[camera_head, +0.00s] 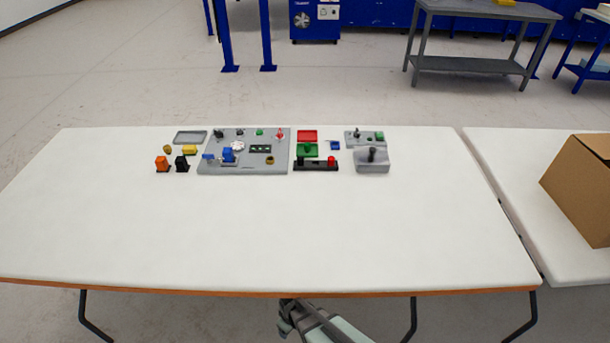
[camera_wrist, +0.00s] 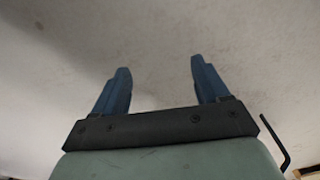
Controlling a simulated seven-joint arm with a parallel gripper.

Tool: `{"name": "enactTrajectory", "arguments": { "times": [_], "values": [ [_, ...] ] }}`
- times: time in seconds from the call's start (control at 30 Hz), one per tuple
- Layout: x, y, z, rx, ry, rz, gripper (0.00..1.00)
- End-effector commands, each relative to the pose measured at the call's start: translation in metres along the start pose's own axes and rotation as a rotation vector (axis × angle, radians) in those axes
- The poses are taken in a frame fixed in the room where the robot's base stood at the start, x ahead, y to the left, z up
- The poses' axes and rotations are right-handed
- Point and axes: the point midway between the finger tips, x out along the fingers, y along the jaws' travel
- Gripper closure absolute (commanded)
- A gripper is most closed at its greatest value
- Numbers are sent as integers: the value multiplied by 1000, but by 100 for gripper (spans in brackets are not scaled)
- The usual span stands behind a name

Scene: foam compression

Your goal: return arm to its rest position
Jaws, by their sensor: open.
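My gripper shows in the wrist view (camera_wrist: 158,82) with its two blue fingers well apart and nothing between them. Behind the fingers in that view is only a plain, pale, blurred surface. In the head view my arm's end (camera_head: 292,312) is at the bottom centre, just below the table's front edge. It is away from all the things on the table. The fingertips cannot be made out clearly there.
A white table (camera_head: 260,235) has a wide bare front. A grey board (camera_head: 243,167) with small parts, a red tray (camera_head: 307,136), a green tray (camera_head: 307,150) and a grey block (camera_head: 372,165) sit at its back. A cardboard box (camera_head: 585,185) stands on the right table.

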Motion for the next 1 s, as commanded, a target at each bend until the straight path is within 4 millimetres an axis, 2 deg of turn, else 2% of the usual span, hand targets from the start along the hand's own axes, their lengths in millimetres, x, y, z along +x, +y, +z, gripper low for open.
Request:
{"name": "enactTrajectory", "arguments": {
  "times": [0.03,0.23,0.43,0.6,0.8,1.0],
  "values": [
    [-5,7,24,58,-36,-12,26],
    [-20,23,100,271,-177,-61,26],
    [-40,24,172,484,-318,-116,26],
    [-61,15,227,658,-437,-164,26],
    [-82,0,271,810,-549,-210,26],
    [-92,-7,288,878,-599,-231,26]
  ]
}}
